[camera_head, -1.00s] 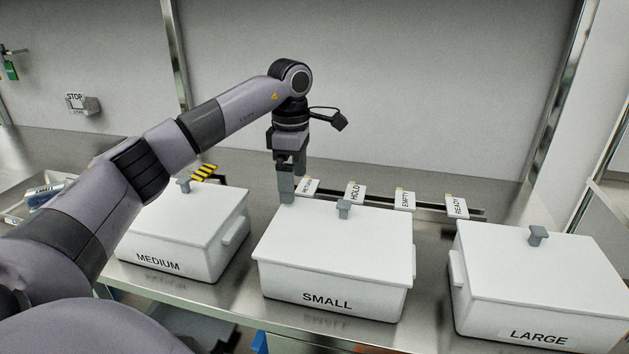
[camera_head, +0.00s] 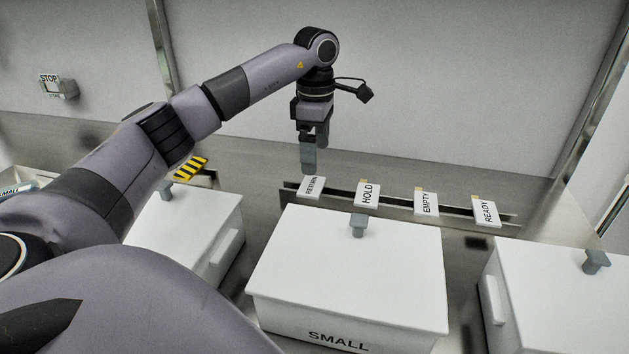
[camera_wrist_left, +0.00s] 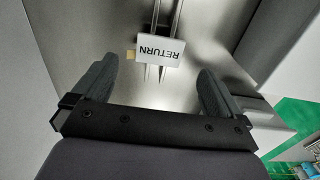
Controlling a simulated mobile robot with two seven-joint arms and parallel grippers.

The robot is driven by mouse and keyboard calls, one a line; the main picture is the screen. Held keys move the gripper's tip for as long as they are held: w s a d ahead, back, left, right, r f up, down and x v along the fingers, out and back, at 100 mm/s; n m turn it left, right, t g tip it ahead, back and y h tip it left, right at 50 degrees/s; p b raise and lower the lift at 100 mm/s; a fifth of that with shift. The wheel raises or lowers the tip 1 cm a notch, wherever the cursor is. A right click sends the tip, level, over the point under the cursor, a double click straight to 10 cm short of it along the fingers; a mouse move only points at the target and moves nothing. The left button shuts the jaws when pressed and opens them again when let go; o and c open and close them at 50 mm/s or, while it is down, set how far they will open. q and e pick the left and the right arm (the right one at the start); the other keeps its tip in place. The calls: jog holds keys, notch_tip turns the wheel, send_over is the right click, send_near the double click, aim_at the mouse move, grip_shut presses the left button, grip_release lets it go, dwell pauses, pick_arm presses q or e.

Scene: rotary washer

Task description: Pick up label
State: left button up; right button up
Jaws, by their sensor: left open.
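Several white labels stand in a row on a metal rail (camera_head: 450,208) behind the bins: RETURN (camera_head: 312,188), HOLD (camera_head: 367,194), EMPTY (camera_head: 426,204) and READY (camera_head: 486,213). My left gripper (camera_head: 309,168) points down just above the RETURN label, apart from it. In the left wrist view, the open fingers (camera_wrist_left: 158,85) are spread wide and empty, and the RETURN label (camera_wrist_left: 160,50) lies ahead between them, on the two rail bars. My right gripper is not in view.
The lidded SMALL bin (camera_head: 345,275) stands in front of the rail. Another white bin (camera_head: 185,225) is at left, and one more (camera_head: 560,300) at right. A yellow-black striped piece (camera_head: 190,168) is near the left bin.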

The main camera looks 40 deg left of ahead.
aim_at(312, 185)
pick_arm(q)
jog(key=f, duration=0.6)
jog(key=shift+s+a+p, duration=0.3)
jog(key=shift+a+p, duration=0.05)
jog(key=shift+p, duration=0.05)
jog(key=shift+f, duration=0.55)
jog(key=shift+f, duration=0.25)
jog(key=c, duration=0.9)
